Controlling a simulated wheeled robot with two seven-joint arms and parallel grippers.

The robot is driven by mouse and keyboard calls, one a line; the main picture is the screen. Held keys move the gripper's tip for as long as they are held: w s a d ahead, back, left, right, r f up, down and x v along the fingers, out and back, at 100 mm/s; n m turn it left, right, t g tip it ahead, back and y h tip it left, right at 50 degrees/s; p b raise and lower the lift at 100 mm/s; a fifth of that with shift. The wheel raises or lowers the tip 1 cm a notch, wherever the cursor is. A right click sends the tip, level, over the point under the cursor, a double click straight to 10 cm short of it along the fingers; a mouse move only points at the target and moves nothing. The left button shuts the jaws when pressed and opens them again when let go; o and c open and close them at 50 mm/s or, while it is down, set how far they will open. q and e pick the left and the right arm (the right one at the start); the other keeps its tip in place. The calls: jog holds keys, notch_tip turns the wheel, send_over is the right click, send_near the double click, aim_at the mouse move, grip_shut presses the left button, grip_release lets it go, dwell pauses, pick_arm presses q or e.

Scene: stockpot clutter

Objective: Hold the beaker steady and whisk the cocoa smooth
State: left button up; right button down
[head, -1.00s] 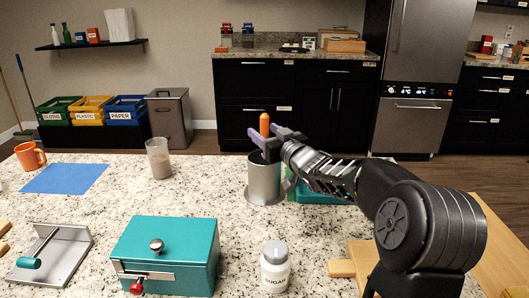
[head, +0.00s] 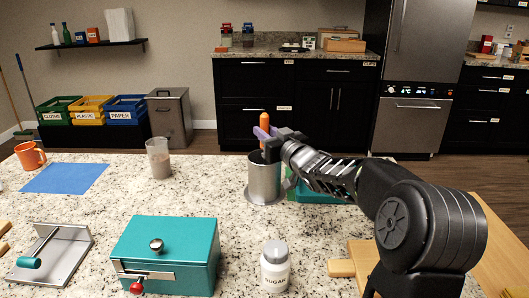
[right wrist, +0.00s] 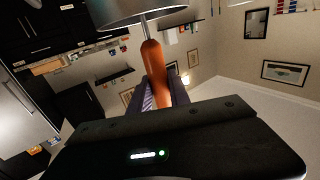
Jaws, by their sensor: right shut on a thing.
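The beaker (head: 159,160) is clear, holds brown cocoa, and stands upright on the counter at left of centre. The whisk's orange handle (head: 264,128) sticks up from a grey metal canister (head: 264,182); its lower end is hidden inside. My right gripper (head: 266,143) is shut on the handle just above the canister's rim. In the right wrist view the orange handle (right wrist: 155,72) sits between the purple fingers, and its thin metal shaft runs to the canister (right wrist: 135,10). My left gripper is not in view.
A blue mat (head: 65,178) lies left of the beaker, with an orange mug (head: 29,156) beyond. A teal box (head: 165,255) and a sugar jar (head: 275,268) stand in front. A green-teal object (head: 310,190) sits beside the canister. The counter between beaker and canister is clear.

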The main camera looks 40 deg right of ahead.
notch_tip(320, 180, up, 17)
jog(key=p, duration=1.5)
jog(key=shift+r, duration=0.1)
